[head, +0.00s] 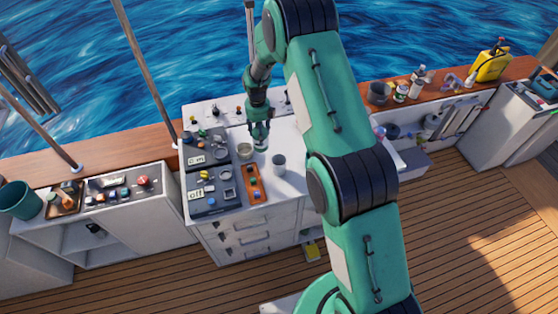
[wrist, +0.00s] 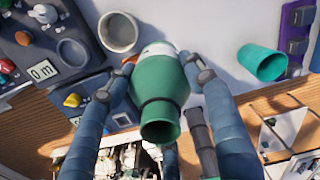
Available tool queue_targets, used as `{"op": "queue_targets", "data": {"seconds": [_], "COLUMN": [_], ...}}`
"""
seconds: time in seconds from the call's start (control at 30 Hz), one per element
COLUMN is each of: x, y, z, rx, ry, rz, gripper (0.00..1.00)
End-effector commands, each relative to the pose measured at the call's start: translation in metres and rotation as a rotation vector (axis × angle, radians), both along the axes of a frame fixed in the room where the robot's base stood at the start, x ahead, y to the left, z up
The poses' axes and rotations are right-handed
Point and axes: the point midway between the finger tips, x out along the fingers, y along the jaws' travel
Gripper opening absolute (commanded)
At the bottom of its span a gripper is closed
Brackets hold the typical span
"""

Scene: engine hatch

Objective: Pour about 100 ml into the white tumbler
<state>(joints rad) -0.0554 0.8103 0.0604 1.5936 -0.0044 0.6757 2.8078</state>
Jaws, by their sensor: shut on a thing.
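My gripper (head: 260,128) is shut on a green bottle (wrist: 160,85) with a narrow neck and open mouth. The mouth faces the wrist camera, and a white part shows at its far end. In the head view the bottle (head: 261,145) is small and partly hidden by the fingers. A pale, off-white round cup (wrist: 118,32) stands just left of the bottle; it also shows in the head view (head: 245,151). I cannot see what is inside either cup.
Dark panels (head: 215,192) with small parts and labels lie left of the cups. The white counter (head: 295,190) has some bare room around the right cup. A wooden ledge and the sea are behind.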

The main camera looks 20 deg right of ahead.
Motion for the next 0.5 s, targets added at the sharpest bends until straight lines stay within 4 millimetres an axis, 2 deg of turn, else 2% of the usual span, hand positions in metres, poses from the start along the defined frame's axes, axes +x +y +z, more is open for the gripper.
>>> {"op": "queue_targets", "data": {"seconds": [0.23, 0.5], "x": [0.000, 0.001], "y": [0.000, 0.000], "z": [-0.047, -0.076], "rx": [0.000, 0.000], "ry": [0.001, -0.001], "rz": [0.001, 0.002], "gripper": [0.16, 0.16]}}
